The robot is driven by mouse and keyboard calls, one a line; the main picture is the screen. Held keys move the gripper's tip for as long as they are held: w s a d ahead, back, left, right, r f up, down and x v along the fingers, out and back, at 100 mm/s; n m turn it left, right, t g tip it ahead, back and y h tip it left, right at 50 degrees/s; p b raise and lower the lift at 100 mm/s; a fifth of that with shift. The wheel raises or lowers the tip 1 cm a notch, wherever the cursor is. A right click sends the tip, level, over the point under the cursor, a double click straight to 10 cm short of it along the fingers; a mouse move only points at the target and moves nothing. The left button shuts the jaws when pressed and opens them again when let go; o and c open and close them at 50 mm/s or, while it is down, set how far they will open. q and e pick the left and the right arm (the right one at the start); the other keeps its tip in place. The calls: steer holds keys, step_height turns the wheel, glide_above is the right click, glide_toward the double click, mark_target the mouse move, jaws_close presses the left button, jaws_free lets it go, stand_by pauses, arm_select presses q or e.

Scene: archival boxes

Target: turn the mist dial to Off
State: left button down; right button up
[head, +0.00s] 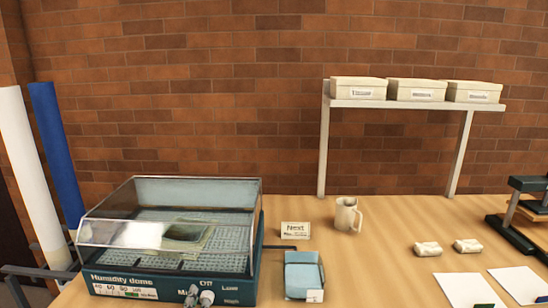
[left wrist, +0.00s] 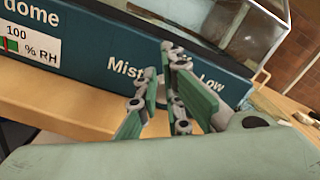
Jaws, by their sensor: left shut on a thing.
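The humidity dome (head: 170,235) is a clear-lidded case on a dark teal base, at the left of the table. Its front panel carries the labels Mist, Off, Low and one more low on the right. My left gripper (head: 198,294) is at this panel, below the word Off. In the left wrist view my left gripper (left wrist: 167,98) is shut on the mist dial (left wrist: 177,107), between the words Mist and Low. The fingers hide most of the dial, and I cannot read where it points. My right gripper is not in view.
A blue tray (head: 303,275) stands just right of the dome, with a sign (head: 295,231) behind it. A mug (head: 347,214), two small white packets (head: 428,248) and white sheets (head: 465,290) lie farther right. A shelf (head: 420,104) with three boxes stands at the back.

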arm_select(q)
steer(key=shift+w+a+f+y, duration=0.15)
steer(key=shift+a+y, duration=0.15)
steer(key=shift+a, duration=0.4)
steer(key=shift+a+r+p, duration=0.1)
steer(key=shift+r+p, duration=0.25)
steer(key=shift+p, duration=0.05)
steer(key=shift+s+a+f, duration=0.15)
steer(key=shift+s+f, duration=0.1)
steer(key=s, duration=0.5)
steer(key=shift+f, duration=0.1)
